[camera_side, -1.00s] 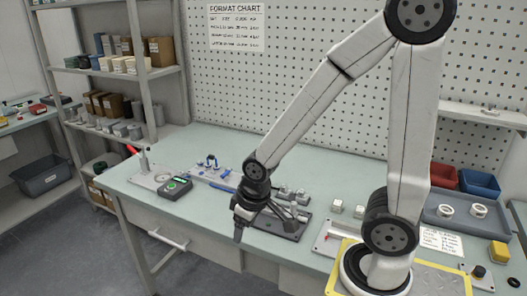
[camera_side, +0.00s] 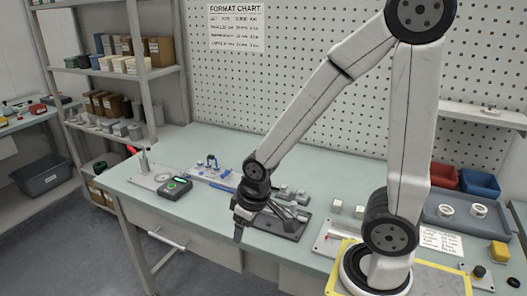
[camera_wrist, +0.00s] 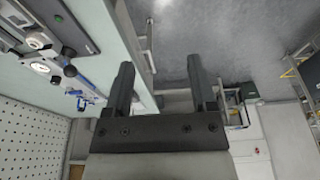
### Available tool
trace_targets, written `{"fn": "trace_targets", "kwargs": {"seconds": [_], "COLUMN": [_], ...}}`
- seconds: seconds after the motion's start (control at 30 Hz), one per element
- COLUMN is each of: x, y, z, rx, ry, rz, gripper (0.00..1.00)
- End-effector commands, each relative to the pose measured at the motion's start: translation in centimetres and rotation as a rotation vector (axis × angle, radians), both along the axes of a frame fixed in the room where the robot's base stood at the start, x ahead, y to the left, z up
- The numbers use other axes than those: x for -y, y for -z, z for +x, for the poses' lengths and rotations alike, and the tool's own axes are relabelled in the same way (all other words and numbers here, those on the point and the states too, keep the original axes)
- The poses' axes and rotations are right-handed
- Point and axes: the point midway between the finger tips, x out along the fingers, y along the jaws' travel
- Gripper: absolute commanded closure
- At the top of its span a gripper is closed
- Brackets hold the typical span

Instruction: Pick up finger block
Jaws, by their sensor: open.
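My gripper (camera_side: 239,230) hangs at the front edge of the bench, in front of a dark plate (camera_side: 292,235) that carries grey metal blocks (camera_side: 290,212). In the wrist view my gripper (camera_wrist: 161,75) is open, with its two dark fingers apart and nothing between them. I cannot tell which piece is the finger block. The grey blocks on the dark plate are partly hidden behind my wrist in the side view. Two small pale blocks (camera_side: 336,205) sit on a light plate (camera_side: 325,243) to the right of the dark plate.
A grey tray (camera_side: 440,216) with white rings is at the right.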

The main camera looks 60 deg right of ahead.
Motion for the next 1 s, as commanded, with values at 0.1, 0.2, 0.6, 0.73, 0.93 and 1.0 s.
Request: {"fn": "trace_targets", "kwargs": {"seconds": [0.1, 0.2, 0.6, 0.73, 0.93, 1.0], "x": [0.0, 0.0, 0.0, 0.2, 2.0, 3.3], "y": [0.0, 0.0, 0.0, 0.0, 0.0, 0.1], "z": [0.0, 0.0, 0.0, 0.2, 1.3, 2.0], "rx": [0.0, 0.0, 0.0, -0.001, -0.015, -0.026], "ry": [0.0, 0.0, 0.0, 0.012, 0.114, 0.183], "rz": [0.0, 0.0, 0.0, 0.001, 0.012, 0.018], "gripper": [0.27, 0.27, 0.16, 0.16, 0.16, 0.16]}}
